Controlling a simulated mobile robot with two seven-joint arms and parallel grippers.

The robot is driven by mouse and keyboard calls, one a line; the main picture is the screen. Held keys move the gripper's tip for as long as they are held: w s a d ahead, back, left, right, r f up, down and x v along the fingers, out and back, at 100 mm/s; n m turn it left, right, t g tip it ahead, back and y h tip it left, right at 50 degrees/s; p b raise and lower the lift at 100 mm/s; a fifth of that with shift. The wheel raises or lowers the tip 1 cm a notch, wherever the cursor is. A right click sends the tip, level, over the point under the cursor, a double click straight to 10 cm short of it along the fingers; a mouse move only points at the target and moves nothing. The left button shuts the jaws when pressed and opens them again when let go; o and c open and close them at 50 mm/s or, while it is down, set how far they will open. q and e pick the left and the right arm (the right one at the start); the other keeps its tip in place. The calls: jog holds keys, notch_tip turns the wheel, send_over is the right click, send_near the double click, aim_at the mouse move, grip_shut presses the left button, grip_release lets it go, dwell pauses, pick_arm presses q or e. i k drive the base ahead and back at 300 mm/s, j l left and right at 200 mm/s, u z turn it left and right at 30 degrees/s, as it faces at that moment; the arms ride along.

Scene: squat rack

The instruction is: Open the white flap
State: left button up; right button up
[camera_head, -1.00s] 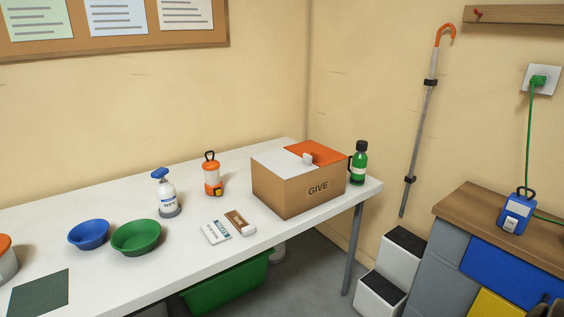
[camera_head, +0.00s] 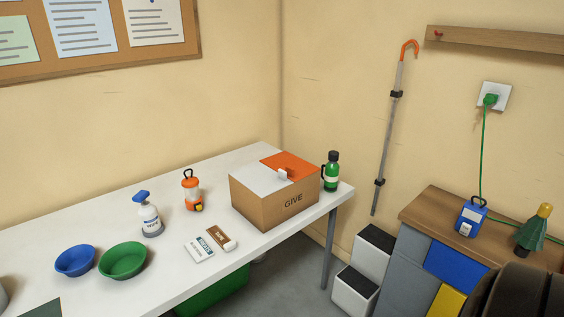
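A brown cardboard box (camera_head: 262,203) marked GIVE stands on the white table near its right end. Its top has a white flap (camera_head: 256,179) on the left and an orange flap (camera_head: 291,164) on the right. Both flaps lie shut, and a small pale tab (camera_head: 283,174) stands up where they meet. No gripper fingers show. A dark rounded shape at the bottom right corner may be part of my arm.
The white table (camera_head: 183,262) also holds a green bottle (camera_head: 331,172) beside the box, an orange lantern (camera_head: 192,191), a spray bottle (camera_head: 149,216), a blue bowl (camera_head: 75,261) and a green bowl (camera_head: 122,261). A cabinet (camera_head: 405,268) and step stool (camera_head: 357,287) stand right.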

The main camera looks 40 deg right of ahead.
aim_at(263, 181)
jog(key=i+l, duration=0.3)
jog(key=i, duration=0.15)
jog(key=i+l+z, duration=0.1)
jog(key=i+l, duration=0.15)
jog(key=i, duration=0.25)
